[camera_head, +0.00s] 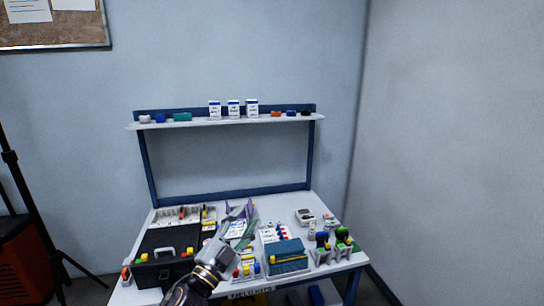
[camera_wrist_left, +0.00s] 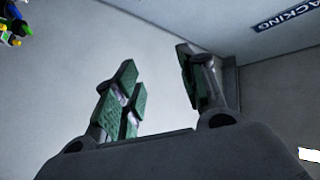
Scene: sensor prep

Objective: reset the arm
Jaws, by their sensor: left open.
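My left gripper (camera_head: 241,219) reaches in from the bottom of the head view and hangs over the middle of the workbench (camera_head: 130,294). In the left wrist view its green-padded fingers (camera_wrist_left: 158,90) stand apart with nothing between them. The gripper and my left forearm hide part of the papers and small items behind them. My right gripper shows in neither view.
A black case (camera_head: 160,243) stands at the bench's left. A blue-grey box (camera_head: 286,252) and small bottles and holders (camera_head: 335,244) stand at the right. A shelf (camera_head: 200,122) with white boxes (camera_head: 233,109) spans the back. A tripod (camera_head: 20,185) stands at far left.

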